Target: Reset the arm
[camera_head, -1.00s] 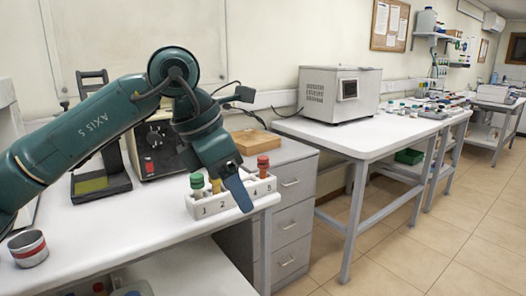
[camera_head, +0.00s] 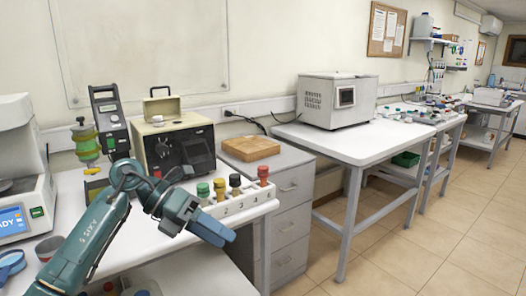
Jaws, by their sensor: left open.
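My left arm (camera_head: 95,235) comes in from the lower left, folded and dark teal. My left gripper (camera_head: 222,235) is open and empty, pointing right and slightly down over the front edge of the white bench. The rack holds vials with a green cap (camera_head: 203,189), a yellowish cap (camera_head: 219,184), a black cap (camera_head: 235,180) and a red cap (camera_head: 263,171). The gripper covers part of the rack's left end. My right gripper is not in view.
A beige-and-black instrument (camera_head: 178,145) and a black handheld-style device (camera_head: 110,122) stand behind the arm. A white machine (camera_head: 22,165) with a screen is at far left. A wooden block (camera_head: 250,148) lies on the drawer cabinet. The floor at right is clear.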

